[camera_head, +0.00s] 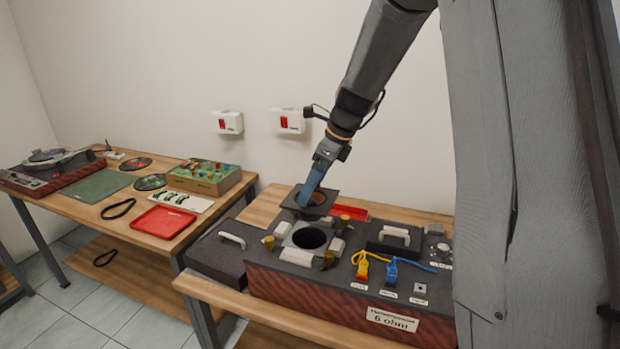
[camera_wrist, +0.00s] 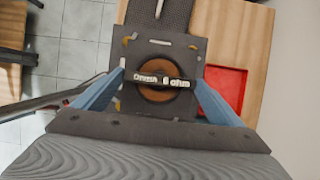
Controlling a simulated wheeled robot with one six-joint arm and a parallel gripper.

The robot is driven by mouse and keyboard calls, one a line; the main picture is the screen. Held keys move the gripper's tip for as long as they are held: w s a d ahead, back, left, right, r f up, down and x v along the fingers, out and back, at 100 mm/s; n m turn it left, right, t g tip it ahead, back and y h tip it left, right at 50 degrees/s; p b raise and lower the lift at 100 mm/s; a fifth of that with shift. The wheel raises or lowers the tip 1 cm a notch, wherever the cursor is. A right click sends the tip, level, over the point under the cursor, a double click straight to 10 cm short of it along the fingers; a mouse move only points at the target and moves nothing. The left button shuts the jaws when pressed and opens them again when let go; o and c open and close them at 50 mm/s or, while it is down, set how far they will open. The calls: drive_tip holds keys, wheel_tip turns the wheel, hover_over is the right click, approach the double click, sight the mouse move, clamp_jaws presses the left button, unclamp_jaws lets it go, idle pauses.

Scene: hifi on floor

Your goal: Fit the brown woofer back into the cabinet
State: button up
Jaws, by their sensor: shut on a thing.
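The brown woofer (camera_head: 318,199) has a square dark frame and a brown cone. In the wrist view the woofer (camera_wrist: 151,95) shows a dark bar handle across its cone with a label reading about "6 ohm". My gripper (camera_head: 306,201) is shut on this handle, with a blue finger at each end (camera_wrist: 156,82). It holds the woofer above the back of the cabinet (camera_head: 340,300), which has red patterned sides and a "6 ohm" label. The cabinet's round opening (camera_head: 309,238) is empty and lies nearer the camera than the woofer. Light clamps and yellowish knobs surround the opening.
A red tray (camera_head: 350,212) lies behind the cabinet. Yellow and blue plugs (camera_head: 363,270) with cables, and a white handle (camera_head: 395,236), are on the cabinet's right part. A dark lid with handle (camera_head: 231,240) is at its left. A second table (camera_head: 100,225) holds several parts.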

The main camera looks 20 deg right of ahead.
sight(313, 200)
drive_tip(key=shift+a+f+b, duration=0.15)
drive_tip(key=shift+f+b, duration=0.4)
drive_tip(key=shift+b, duration=0.15)
drive_tip(key=shift+f+b, duration=0.85)
drive_tip(key=shift+b, duration=0.25)
drive_tip(key=shift+w+p, duration=0.1)
drive_tip(key=shift+p, duration=0.4)
drive_tip(key=shift+f, duration=0.2)
drive_tip(key=shift+f+b, duration=0.55)
drive_tip(key=shift+f, duration=0.85)
drive_tip(key=shift+f+b, duration=0.4)
drive_tip(key=shift+f, duration=0.65)
drive_tip(key=shift+f, duration=0.35)
drive_tip(key=shift+f+b, duration=0.65)
drive_tip(key=shift+f, duration=0.7)
